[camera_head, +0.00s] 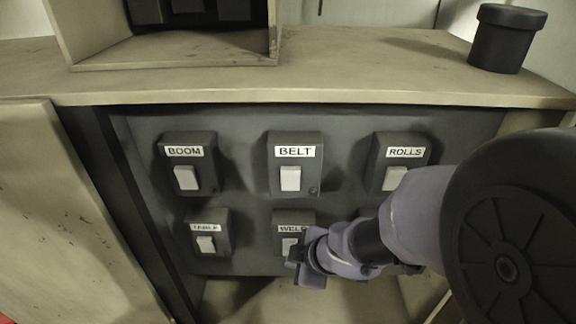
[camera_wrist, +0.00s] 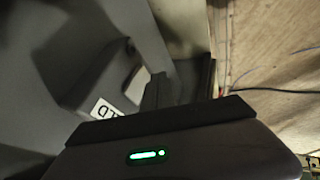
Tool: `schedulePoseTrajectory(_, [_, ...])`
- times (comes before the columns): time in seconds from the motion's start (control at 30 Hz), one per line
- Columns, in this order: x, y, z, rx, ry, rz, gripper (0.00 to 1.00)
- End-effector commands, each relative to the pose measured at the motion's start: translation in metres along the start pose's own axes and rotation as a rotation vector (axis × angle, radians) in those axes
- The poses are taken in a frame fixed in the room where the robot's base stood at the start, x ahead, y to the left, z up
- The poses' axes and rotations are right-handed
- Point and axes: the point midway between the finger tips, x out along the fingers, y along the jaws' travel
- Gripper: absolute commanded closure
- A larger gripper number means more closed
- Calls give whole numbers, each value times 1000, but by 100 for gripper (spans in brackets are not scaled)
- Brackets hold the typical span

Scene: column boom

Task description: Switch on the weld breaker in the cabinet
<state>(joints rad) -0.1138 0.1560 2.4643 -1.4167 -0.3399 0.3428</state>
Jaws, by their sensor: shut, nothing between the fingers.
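The weld breaker (camera_head: 292,217) is a dark box labelled WELD in the bottom row of the cabinet's grey panel, in the middle. Its pale rocker (camera_head: 289,246) is partly covered by my gripper (camera_head: 297,262), which is shut and empty at the rocker's lower right. In the wrist view the end of the label (camera_wrist: 104,109) shows, with a pale piece of the rocker beside my dark fingertips (camera_wrist: 158,90). I cannot tell whether the fingers touch the rocker, or which way it is tipped.
The breakers BOOM (camera_head: 186,150), BELT (camera_head: 295,150) and ROLLS (camera_head: 404,152) form the upper row. TABLE (camera_head: 207,228) is left of WELD. Another box at the right is mostly hidden by my arm. The cabinet door (camera_head: 65,215) stands open at left. A dark canister (camera_head: 507,42) stands on top.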

Motion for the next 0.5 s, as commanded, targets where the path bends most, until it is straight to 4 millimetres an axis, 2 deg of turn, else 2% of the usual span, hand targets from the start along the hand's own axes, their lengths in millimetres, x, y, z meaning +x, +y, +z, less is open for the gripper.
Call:
schedulePoseTrajectory(0.17, [7, 12, 0, 0, 1, 0, 100])
schedulePoseTrajectory(0.5, [8, 14, 0, 0, 2, 2, 100])
